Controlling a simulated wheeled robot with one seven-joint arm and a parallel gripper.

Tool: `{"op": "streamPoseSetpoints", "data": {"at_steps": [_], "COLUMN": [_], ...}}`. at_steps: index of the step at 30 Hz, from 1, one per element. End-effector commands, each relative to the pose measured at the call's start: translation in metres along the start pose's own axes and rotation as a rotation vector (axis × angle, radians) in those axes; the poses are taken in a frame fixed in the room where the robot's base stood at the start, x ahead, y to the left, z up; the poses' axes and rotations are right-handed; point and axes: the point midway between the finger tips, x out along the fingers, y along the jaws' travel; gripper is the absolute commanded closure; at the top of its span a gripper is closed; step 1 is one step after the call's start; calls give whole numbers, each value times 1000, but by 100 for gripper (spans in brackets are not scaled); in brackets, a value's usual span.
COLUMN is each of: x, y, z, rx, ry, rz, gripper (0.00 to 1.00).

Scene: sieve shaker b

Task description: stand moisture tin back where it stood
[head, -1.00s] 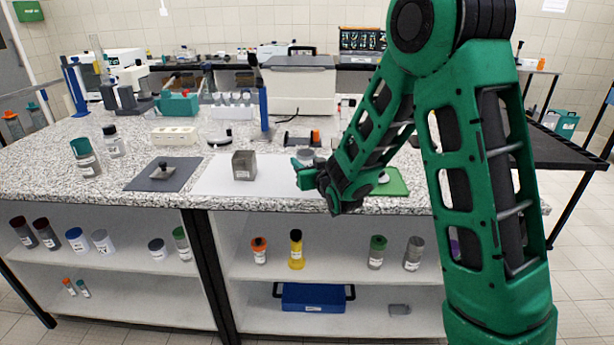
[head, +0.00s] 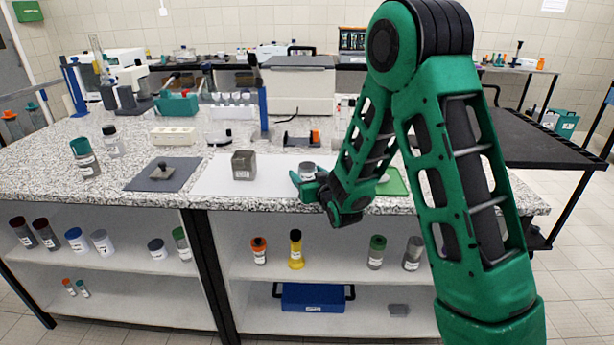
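The moisture tin (head: 307,168) is a small grey cylinder with a pale label, upright at the right part of the white mat (head: 215,181). My gripper (head: 307,178) has its green fingers around the tin's lower part, and it appears shut on it. The near finger and wrist hide the tin's base, so I cannot tell whether it touches the mat.
A grey metal cube (head: 243,165) stands on the white mat, left of the tin. A dark mat (head: 140,183) with a knobbed weight lies further left. A green mat (head: 395,186) is partly behind my arm. An orange-capped black holder (head: 301,139) stands behind.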

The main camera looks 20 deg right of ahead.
Motion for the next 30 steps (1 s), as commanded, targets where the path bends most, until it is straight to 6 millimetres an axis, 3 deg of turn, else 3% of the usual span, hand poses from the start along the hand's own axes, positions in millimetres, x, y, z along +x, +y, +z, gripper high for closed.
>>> {"op": "streamPoseSetpoints", "data": {"at_steps": [11, 24, 30], "x": [-5, -66, -75], "y": [-1, -1, 0], "z": [-1, -1, -1], "rx": [0, -1, 0], "ry": [-1, -1, 0], "rz": [-1, -2, -2], "gripper": [39, 39, 39]}}
